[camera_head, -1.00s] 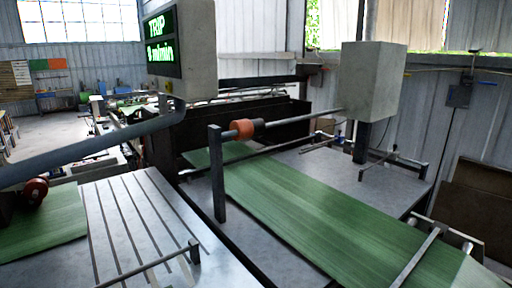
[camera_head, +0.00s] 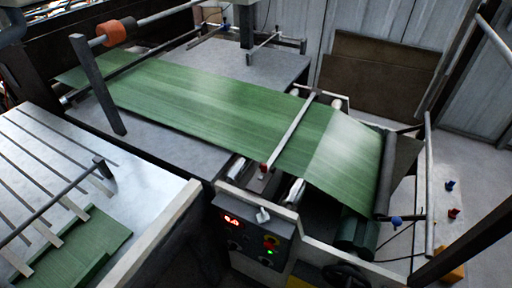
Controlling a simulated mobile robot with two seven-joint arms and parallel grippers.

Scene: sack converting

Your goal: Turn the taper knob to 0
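A dark control panel (camera_head: 254,232) is mounted at the front of the machine, low and near the middle of the view. It carries a small red lit display (camera_head: 232,220); its digits are too small to read surely. A dark round knob (camera_head: 234,245) sits below the display. A pale lever or switch (camera_head: 262,215), a red button on yellow (camera_head: 271,241) and a green light (camera_head: 270,252) are on the same panel. Which control is the taper knob, and where any pointer stands, I cannot tell. Neither of my grippers shows.
A green web (camera_head: 230,105) runs across the grey machine table toward a roll (camera_head: 357,232) at the right. A slatted table (camera_head: 45,150) with green sheets (camera_head: 85,250) is at left. Pale frame rails (camera_head: 160,228) flank the panel. Small blue and red objects lie on the floor at right.

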